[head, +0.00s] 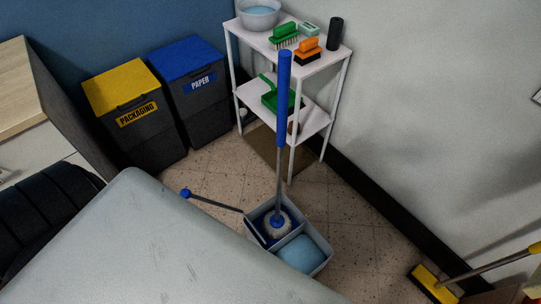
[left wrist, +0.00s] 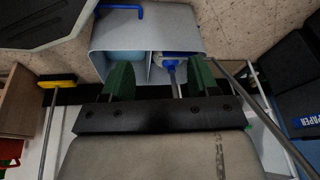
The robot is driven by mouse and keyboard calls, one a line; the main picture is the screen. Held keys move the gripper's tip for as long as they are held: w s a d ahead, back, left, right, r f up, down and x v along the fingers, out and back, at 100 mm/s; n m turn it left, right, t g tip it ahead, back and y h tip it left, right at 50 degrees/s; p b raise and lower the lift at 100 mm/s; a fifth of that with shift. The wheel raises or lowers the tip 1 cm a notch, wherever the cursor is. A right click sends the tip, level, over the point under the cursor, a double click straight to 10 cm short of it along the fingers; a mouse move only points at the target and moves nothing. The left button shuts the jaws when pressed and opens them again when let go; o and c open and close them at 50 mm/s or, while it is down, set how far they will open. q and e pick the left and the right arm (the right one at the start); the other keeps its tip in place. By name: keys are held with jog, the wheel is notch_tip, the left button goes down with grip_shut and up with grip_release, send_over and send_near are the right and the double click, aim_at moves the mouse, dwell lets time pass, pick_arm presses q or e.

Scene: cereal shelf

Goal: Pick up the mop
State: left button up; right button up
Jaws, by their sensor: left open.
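The mop (head: 283,110) stands almost upright in a grey bucket (head: 316,268), with a blue grip on top and its white head in the bucket's rear compartment. In the left wrist view the mop's blue lower end (left wrist: 168,64) and thin pole show in the bucket (left wrist: 188,20). My left gripper (left wrist: 161,76) has two green fingers, spread wide and empty. The pole shows between them in the picture, nearer the right finger; I cannot tell how far beyond them it is. My left gripper does not show in the head view. My right gripper is in neither view.
A white shelf (head: 312,128) holding brushes and a dustpan stands behind the mop against the wall. A yellow packaging bin (head: 122,85) and a blue paper bin (head: 188,58) stand left. A blue-knobbed rod (head: 215,203) juts left from the bucket. A yellow broom (head: 433,284) is at lower right.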

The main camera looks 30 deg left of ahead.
pick_arm(q)
jog(key=w+a+r+t, duration=0.4)
jog(key=w+r, duration=0.5)
jog(key=w, duration=0.4)
jog(key=t+h, duration=0.4)
jog(key=t, duration=0.6)
send_near(280, 100)
jog(key=x, duration=0.7)
jog(key=shift+f+p, duration=0.1)
jog(key=shift+p, duration=0.25)
jog(key=shift+w+d, duration=0.15)
jog(key=shift+w, duration=0.6)
jog(key=shift+p+x, duration=0.75)
jog(key=shift+x, duration=1.65)
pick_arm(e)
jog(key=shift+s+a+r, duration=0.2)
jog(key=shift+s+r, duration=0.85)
